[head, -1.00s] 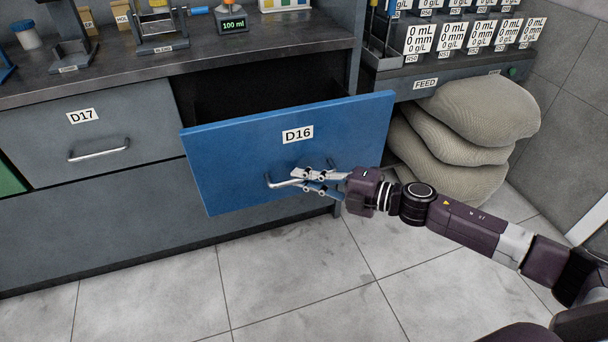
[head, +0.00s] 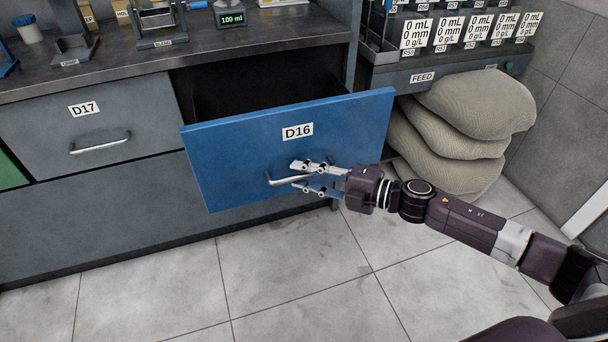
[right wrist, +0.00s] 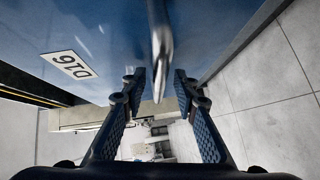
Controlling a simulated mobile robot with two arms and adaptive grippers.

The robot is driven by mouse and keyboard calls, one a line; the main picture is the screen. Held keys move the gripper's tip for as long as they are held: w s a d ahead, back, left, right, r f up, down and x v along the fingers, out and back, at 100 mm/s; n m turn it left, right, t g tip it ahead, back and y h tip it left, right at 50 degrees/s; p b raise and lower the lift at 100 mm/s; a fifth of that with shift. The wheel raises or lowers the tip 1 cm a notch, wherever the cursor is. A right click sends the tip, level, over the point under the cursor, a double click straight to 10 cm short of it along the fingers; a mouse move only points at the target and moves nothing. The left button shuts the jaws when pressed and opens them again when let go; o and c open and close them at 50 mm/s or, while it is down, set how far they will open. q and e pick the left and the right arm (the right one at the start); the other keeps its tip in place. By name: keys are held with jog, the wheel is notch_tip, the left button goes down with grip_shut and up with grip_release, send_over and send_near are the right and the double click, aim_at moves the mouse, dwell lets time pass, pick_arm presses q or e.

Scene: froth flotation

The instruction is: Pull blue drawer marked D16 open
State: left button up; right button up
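The blue drawer marked D16 (head: 235,155) stands pulled out from the grey cabinet, with its dark inside showing behind the front. Its silver bar handle (head: 283,181) is on the front, below the D16 label (head: 297,131). My right gripper (head: 296,177) is at the handle with its fingers spread. In the right wrist view the handle (right wrist: 160,45) runs between the two separated fingers, with gaps on both sides. The blue front (right wrist: 100,25) fills the top of that view. My left gripper is not in view.
Closed grey drawer D17 (head: 30,140) is to the left. Stacked sacks (head: 470,105) stand to the right, under the FEED shelf (head: 450,75). Bench items, including a 100 ml display (head: 231,18), stand on the worktop. The tiled floor (head: 290,280) in front is clear.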

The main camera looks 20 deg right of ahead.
jog(key=v, duration=1.2)
dwell(0.3)
dwell(0.3)
